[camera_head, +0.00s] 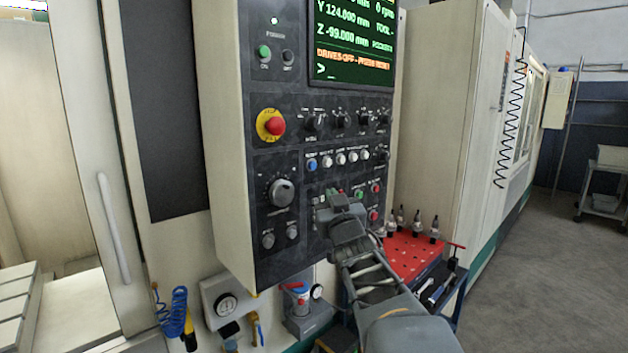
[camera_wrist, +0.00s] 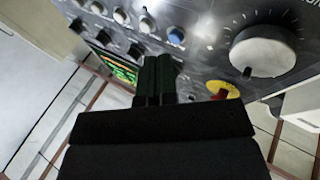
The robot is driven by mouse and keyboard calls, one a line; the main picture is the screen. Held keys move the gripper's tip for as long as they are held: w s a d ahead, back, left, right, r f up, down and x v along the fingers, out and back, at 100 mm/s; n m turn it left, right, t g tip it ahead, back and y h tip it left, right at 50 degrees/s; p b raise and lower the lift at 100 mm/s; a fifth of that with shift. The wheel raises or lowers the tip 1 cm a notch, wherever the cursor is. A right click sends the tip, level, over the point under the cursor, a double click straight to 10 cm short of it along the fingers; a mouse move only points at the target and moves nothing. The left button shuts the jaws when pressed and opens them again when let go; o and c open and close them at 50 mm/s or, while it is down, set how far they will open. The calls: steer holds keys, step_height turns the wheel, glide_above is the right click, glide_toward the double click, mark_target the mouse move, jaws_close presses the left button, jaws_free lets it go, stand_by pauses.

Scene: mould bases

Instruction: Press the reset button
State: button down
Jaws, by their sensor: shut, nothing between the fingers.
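A blue round button (camera_head: 312,165) sits at the left end of a row of white buttons on the dark control panel (camera_head: 290,225). Its label is too small to read for certain; it is the only blue one in the row. It also shows in the wrist view (camera_wrist: 176,36), just above and right of the fingertips. My gripper (camera_head: 328,208) is in front of the panel, below and right of the blue button. In the wrist view its two fingers (camera_wrist: 158,62) are shut together and empty. I cannot tell how far the tips are from the panel.
A screen (camera_head: 352,40) reads what looks like "DRIVES OFF - PRESS RESET". A red emergency stop (camera_head: 274,125) on yellow and a large dial (camera_head: 282,192) lie left of the buttons. Green and red buttons are near my gripper. A red tool tray (camera_head: 412,258) stands lower right.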

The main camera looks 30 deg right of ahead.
mark_target(313, 166)
steer(key=s+d+r+n+t+y+b, duration=0.1)
steer(key=s+d+r+n+t+y, duration=0.2)
steer(key=r+n+t, duration=0.2)
steer(key=shift+s+r+t+y+b, duration=0.3)
steer(key=shift+s+t+b, duration=0.1)
steer(key=shift+t, duration=0.2)
steer(key=shift+w, duration=0.15)
steer(key=shift+w+a+f+p, duration=0.1)
steer(key=shift+w+a+p, duration=0.25)
steer(key=shift+w, duration=1.05)
steer(key=shift+w+a+r+p, duration=0.15)
steer(key=shift+w+p, duration=0.3)
steer(key=shift+w, duration=1)
steer(key=shift+w+a+f+p, duration=0.15)
steer(key=shift+w+a+p, duration=0.2)
steer(key=shift+w, duration=1.05)
steer(key=shift+w, duration=0.1)
steer(key=shift+w+b, duration=0.3)
steer(key=shift+b, duration=0.1)
